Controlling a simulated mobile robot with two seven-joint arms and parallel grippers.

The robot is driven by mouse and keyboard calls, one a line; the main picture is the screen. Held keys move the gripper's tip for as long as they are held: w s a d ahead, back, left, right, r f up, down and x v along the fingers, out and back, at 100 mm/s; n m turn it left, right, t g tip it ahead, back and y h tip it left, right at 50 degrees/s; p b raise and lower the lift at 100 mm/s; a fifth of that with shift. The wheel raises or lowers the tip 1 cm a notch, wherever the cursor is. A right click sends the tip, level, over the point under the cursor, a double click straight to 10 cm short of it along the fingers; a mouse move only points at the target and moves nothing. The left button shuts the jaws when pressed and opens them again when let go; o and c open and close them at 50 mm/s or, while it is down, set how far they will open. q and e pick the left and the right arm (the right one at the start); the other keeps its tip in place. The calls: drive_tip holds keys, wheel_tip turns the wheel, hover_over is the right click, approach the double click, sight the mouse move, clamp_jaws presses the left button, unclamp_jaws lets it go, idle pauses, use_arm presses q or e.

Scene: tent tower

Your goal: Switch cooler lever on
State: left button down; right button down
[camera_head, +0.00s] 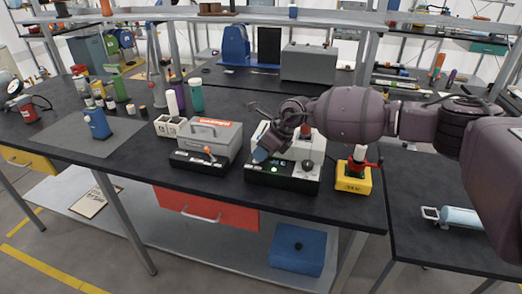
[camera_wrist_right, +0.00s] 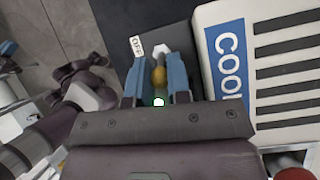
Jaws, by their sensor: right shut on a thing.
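The cooler is a white box on a black base (camera_head: 285,182), near the front edge of the dark bench. In the right wrist view its white top (camera_wrist_right: 208,25) shows dark slots and a blue label whose visible letters begin "COO". The lever (camera_wrist_right: 158,76) has a brass-coloured tip and stands beside a small OFF label (camera_wrist_right: 136,46). My right gripper (camera_head: 262,155) is over the cooler's left side. In the wrist view its blue fingers (camera_wrist_right: 157,68) are shut on the lever, one on each side. The lever is hidden behind the gripper in the head view. My left gripper is not in view.
A grey box with a handle (camera_head: 208,140) stands close left of the cooler. A yellow block with a red valve (camera_head: 352,178) stands close right. Bottles (camera_head: 195,95) stand behind.

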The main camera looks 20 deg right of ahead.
sight(283, 166)
drive_tip(key=c, duration=1.4)
unclamp_jaws()
drive_tip(key=shift+o, duration=0.2)
drive_tip(key=v, duration=1.1)
drive_tip(key=shift+p, duration=0.4)
drive_tip(key=shift+d+f, duration=0.15)
